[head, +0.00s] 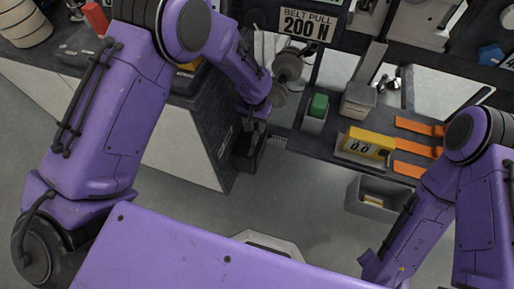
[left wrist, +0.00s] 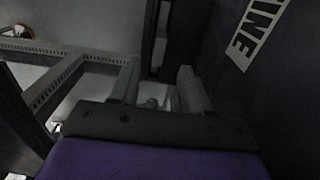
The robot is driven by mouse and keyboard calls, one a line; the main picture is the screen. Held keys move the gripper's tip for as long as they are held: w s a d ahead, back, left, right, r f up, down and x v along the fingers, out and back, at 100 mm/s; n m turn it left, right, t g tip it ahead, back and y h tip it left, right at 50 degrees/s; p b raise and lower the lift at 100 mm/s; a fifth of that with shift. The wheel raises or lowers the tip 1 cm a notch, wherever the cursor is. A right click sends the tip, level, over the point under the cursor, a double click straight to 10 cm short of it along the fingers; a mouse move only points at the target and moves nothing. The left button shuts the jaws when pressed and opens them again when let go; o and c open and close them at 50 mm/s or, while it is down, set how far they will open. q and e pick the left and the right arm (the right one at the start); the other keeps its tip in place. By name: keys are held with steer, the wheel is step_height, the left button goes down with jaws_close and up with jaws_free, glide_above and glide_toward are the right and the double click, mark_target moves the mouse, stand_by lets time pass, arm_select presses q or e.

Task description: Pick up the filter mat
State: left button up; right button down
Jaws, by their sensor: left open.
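My left gripper (head: 247,152) hangs beside the dark side wall of the left cabinet, in the gap before the machine bench. In the left wrist view its two grey fingers (left wrist: 158,92) stand apart with nothing clearly seen between them. I cannot pick out the filter mat in either view. My right arm shows at the right of the head view, but its gripper is not visible.
The left cabinet (head: 208,128) is close to my left gripper. A grey bin (head: 372,207) sits below. Open floor (head: 290,205) lies in front.

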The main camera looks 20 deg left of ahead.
mark_target(255, 136)
arm_select(q)
step_height(255, 136, down, 7)
steer(key=shift+r+b, duration=0.15)
steer(key=shift+b, duration=0.3)
jaws_close()
